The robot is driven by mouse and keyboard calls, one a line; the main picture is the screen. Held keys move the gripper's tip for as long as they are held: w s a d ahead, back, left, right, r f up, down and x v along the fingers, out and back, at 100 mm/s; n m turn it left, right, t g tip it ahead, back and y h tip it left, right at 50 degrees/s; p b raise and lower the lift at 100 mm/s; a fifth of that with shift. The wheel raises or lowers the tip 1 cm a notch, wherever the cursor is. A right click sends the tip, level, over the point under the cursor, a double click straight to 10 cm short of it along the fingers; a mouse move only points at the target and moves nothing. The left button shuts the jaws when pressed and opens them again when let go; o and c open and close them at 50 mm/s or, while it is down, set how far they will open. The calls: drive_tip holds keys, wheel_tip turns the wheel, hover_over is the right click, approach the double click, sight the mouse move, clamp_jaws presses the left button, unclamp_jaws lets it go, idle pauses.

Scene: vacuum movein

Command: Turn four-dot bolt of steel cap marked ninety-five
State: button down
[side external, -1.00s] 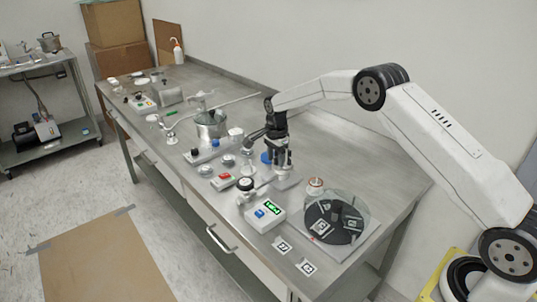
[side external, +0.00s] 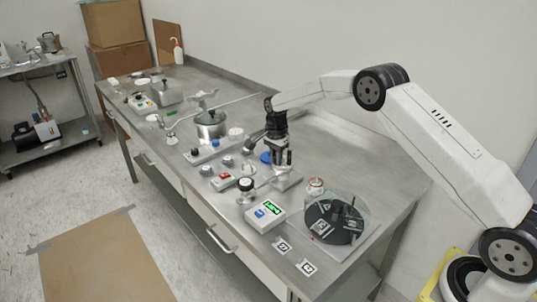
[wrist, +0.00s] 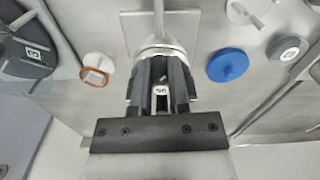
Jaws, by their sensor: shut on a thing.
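My gripper (wrist: 160,88) points down over a silver round fitting (wrist: 160,48) with a rod running from it. In the side view my gripper (side external: 283,162) is low over the steel plate at the bench's middle. Its dark fingers are shut on a small piece with a white, dark-marked face (wrist: 161,90). The marks are too small to read surely, and the fingers hide most of the piece. I cannot tell the four dots or the number ninety-five. A blue cap (wrist: 228,64) is right of my gripper, and a copper-rimmed cap (wrist: 97,68) is left of it.
A clear-walled round chamber (side external: 336,216) with a dark disc stands at the bench's near end. A box with a green display (side external: 266,213) is beside it. A lidded steel pot (side external: 210,127) stands farther back. A grey cap (wrist: 287,47) lies beyond the blue one.

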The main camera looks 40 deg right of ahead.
drive_tip(key=n, duration=0.6)
drive_tip(key=shift+n, duration=0.3)
idle(0.4)
drive_tip(key=c, duration=0.6)
unclamp_jaws()
drive_tip(key=shift+r, duration=0.1)
drive_tip(key=shift+r, duration=3.85)
drive_tip(key=shift+s, duration=0.15)
